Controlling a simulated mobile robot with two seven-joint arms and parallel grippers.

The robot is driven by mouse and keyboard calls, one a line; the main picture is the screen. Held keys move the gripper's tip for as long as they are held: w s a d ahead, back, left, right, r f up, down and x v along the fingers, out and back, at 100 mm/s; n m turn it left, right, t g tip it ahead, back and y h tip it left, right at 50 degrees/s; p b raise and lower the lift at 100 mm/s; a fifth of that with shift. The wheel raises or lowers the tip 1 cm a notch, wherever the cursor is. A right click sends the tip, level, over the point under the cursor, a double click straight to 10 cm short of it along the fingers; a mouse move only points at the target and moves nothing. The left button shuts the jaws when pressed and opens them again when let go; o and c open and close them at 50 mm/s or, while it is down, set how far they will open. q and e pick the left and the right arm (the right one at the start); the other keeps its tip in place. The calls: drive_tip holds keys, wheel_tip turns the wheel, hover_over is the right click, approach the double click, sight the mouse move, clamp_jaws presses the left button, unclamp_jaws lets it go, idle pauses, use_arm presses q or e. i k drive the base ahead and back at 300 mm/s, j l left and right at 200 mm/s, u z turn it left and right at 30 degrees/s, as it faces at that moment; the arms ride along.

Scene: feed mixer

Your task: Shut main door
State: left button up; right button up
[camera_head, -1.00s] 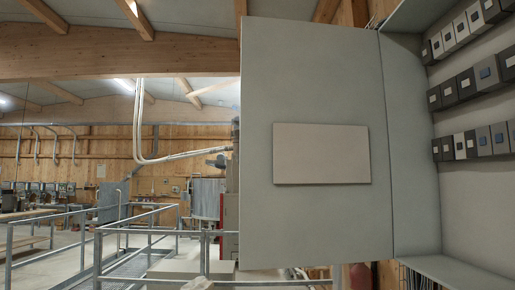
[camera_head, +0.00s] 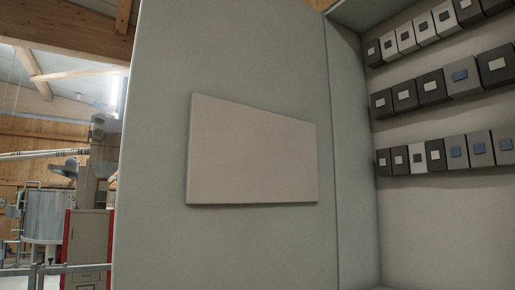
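The main door (camera_head: 255,60) is a large grey-green panel with a pale rectangular plate (camera_head: 252,155) on its inner face. It stands open, hinged along the left side of the cabinet (camera_head: 352,150). The cabinet interior on the right holds rows of dark and grey breaker-like modules (camera_head: 430,90). The door's lower edge lies out of the picture. Neither of my grippers is in view.
Left of the door, a red and beige cabinet (camera_head: 87,245), a grey cylindrical tank (camera_head: 46,215) and metal railings (camera_head: 50,268) stand further back. Pipes (camera_head: 45,154) run along the wooden wall there.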

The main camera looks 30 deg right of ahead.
sight(226, 180)
drive_tip(key=i+j+z, duration=0.1)
drive_tip(key=i+z, duration=0.2)
drive_tip(key=z, duration=0.2)
drive_tip(key=i+j+z, duration=0.25)
drive_tip(key=z, duration=0.2)
drive_tip(key=i+j+z, duration=0.2)
drive_tip(key=z, duration=0.3)
drive_tip(key=i+j+z, duration=0.15)
drive_tip(key=j+z, duration=0.7)
drive_tip(key=z, duration=0.15)
drive_tip(key=j+z, duration=0.3)
drive_tip(key=j, duration=0.25)
drive_tip(key=j+z, duration=0.3)
drive_tip(key=j, duration=0.2)
